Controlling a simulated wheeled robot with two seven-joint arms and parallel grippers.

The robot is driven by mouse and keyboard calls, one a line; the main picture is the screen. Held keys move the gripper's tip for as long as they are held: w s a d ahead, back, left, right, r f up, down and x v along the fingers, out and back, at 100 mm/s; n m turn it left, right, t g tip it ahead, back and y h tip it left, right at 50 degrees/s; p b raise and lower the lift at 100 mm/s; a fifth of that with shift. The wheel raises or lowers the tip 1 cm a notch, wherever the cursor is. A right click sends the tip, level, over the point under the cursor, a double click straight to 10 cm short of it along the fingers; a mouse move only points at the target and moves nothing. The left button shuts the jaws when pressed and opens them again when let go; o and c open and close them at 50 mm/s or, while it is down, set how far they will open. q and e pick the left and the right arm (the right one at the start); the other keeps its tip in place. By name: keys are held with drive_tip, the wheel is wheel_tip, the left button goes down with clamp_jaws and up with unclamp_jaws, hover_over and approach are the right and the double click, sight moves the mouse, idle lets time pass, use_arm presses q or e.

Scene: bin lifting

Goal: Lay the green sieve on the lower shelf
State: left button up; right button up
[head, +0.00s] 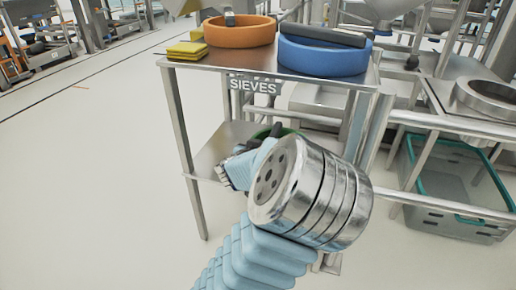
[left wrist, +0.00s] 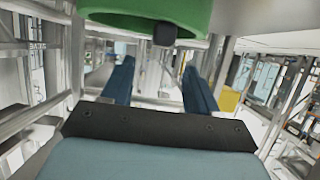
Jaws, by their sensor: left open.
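The green sieve (head: 289,131) shows only as a thin green edge behind my left wrist in the head view, at the lower shelf. Most of it is hidden, so I cannot tell whether it rests on the shelf. In the left wrist view the green sieve (left wrist: 135,14) fills the top edge, with a dark block on its rim. My left gripper (left wrist: 158,66) is open, its two blue fingers apart with nothing visible between them. In the head view the left gripper (head: 236,168) is partly hidden by my silver wrist. The lower shelf (head: 208,150) is bare at its left. My right gripper is not in view.
The upper shelf (head: 205,70), labelled SIEVES, holds an orange sieve (head: 238,36), a blue sieve (head: 322,58) and yellow pads (head: 187,49). A table leg (head: 183,150) stands left of my gripper. A grey crate with a teal rim (head: 450,185) is at right. Floor at left is clear.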

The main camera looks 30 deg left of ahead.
use_arm(q)
drive_tip(key=shift+p+v, duration=0.3)
drive_tip(key=shift+v, duration=1.35)
